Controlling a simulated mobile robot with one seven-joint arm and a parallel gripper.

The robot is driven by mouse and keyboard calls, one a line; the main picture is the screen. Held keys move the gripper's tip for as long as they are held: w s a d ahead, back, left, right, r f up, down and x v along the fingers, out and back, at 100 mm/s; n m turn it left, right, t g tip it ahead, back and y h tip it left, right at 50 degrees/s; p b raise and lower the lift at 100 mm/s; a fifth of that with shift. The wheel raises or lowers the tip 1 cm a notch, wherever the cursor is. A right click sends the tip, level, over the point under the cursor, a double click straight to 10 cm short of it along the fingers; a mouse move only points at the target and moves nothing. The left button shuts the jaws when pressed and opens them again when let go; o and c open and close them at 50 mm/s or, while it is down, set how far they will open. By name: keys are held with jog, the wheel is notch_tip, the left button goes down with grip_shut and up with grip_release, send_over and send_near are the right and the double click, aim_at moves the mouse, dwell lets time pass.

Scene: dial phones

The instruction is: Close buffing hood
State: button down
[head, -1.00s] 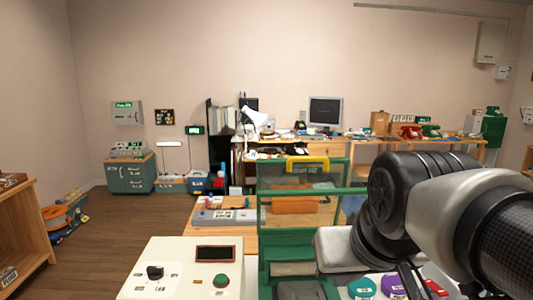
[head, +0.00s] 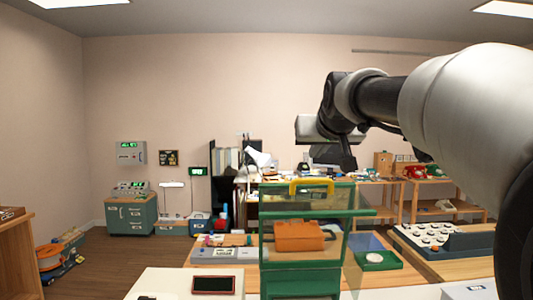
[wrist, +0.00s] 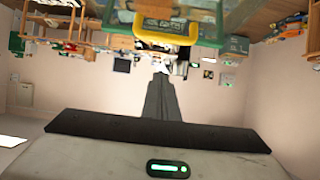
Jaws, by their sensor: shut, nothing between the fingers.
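The buffing hood (head: 352,212) is a green-framed box with clear panels and a yellow handle (head: 311,180) on its upper edge. An orange-brown block (head: 299,236) shows through its panels. I cannot tell for certain how far the hood stands open. My gripper (head: 346,166) is in the air, just above and to the right of the handle in the head view, its dark fingers pointing down. In the wrist view the shut fingers (wrist: 170,85) show empty, and the yellow handle (wrist: 168,32) lies beyond them near the top edge, apart from them.
A cream control box (head: 185,284) with a dark display stands at the front left. A grey device (head: 213,256) lies left of the hood. Air above the hood's left is clear.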

send_over(313, 198)
jog(key=w, duration=0.3)
notch_tip(313, 198, down, 3)
jog(key=shift+f, duration=0.1)
jog(key=shift+s+f+b, duration=0.35)
jog(key=shift+s+f, duration=0.35)
jog(key=shift+s, duration=0.3)
jog(key=shift+s+f, duration=0.4)
jog(key=shift+f, duration=0.05)
jog(key=shift+f, duration=0.1)
